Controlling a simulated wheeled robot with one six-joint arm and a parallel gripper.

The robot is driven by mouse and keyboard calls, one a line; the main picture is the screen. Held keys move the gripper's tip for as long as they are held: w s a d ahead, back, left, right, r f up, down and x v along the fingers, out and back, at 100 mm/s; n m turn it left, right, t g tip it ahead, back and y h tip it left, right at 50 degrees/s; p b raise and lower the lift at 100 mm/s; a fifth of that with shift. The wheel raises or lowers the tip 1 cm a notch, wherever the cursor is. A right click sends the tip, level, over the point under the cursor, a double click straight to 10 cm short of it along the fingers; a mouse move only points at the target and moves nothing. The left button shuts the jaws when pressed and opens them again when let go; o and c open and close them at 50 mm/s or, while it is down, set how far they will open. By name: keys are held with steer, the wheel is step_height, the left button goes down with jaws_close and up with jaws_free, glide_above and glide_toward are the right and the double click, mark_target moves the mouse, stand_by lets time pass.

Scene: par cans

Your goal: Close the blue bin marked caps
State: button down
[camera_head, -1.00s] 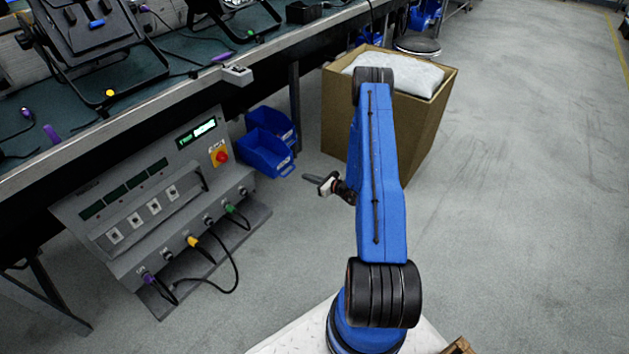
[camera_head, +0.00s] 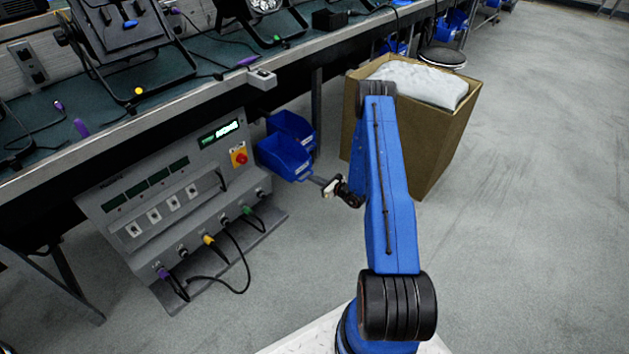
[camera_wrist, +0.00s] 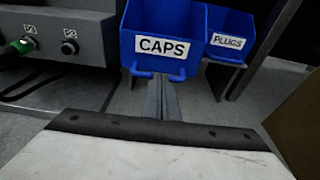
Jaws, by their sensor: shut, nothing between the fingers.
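The blue bin marked CAPS (camera_wrist: 166,22) is straight ahead in the wrist view, with a blue handle below its label. In the head view it is the nearer bin (camera_head: 283,158), standing out farther than its neighbour under the bench. My gripper (camera_head: 317,180) is shut and empty, just in front of the bin's lower front. In the wrist view its closed fingers (camera_wrist: 162,90) point at the handle area. I cannot tell whether the tips touch the bin.
A blue bin marked PLUGS (camera_wrist: 229,42) sits right of the caps bin, set farther back. A grey tester console (camera_head: 175,205) with cables stands on the left. A cardboard box (camera_head: 440,135) stands to the right. Open floor lies beyond it.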

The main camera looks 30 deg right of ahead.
mark_target(295, 167)
steer(key=r+x, duration=0.1)
steer(key=x, duration=0.7)
steer(key=r+x, duration=0.1)
steer(key=x, duration=0.3)
steer(key=shift+w+r, duration=0.25)
steer(key=shift+w, duration=0.3)
steer(key=shift+w+a+r, duration=0.1)
steer(key=shift+w, duration=0.15)
steer(key=shift+r, duration=0.1)
